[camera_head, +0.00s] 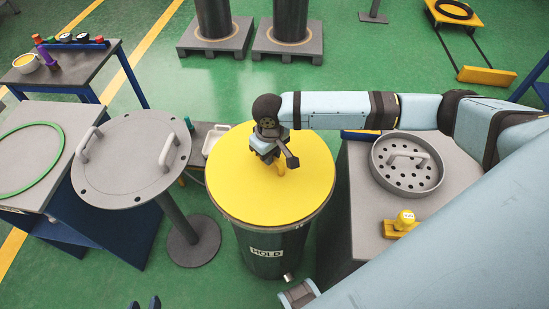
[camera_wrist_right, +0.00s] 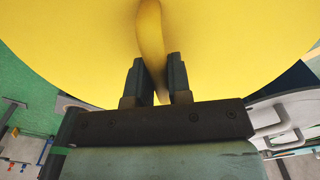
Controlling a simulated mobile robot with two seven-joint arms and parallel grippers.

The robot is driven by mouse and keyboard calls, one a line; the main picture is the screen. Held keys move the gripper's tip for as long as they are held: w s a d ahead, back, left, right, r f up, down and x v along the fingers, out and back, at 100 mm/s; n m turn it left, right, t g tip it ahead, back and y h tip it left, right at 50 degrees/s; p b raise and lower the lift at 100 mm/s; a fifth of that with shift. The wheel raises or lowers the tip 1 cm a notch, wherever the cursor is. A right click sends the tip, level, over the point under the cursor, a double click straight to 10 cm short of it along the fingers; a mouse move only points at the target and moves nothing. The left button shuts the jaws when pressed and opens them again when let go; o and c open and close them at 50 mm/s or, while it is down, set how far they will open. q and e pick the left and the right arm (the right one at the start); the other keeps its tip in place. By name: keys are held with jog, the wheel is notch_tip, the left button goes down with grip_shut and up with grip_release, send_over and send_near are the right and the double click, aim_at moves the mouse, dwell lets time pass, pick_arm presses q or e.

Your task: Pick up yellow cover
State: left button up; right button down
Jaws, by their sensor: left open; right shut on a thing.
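The yellow cover (camera_head: 240,185) is a wide round disc on top of a dark drum (camera_head: 270,245) labelled HOLD. Whether it touches the rim all round, I cannot tell. My right gripper (camera_head: 279,163) reaches over it and is shut on its yellow handle, which is mostly hidden in the head view. In the right wrist view, the handle (camera_wrist_right: 150,35) runs between the two dark fingers of my right gripper (camera_wrist_right: 155,75), with the cover (camera_wrist_right: 70,40) filling the upper part.
A grey flanged lid (camera_head: 130,160) with two handles sits on a stand left of the drum. At right, a grey table (camera_head: 370,205) holds a perforated round tray (camera_head: 407,190) and a yellow object (camera_head: 402,224). A table with a green ring (camera_head: 25,165) stands far left.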

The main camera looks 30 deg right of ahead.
jog(key=shift+r+p, duration=1.95)
jog(key=shift+p, duration=0.5)
jog(key=shift+f, duration=0.1)
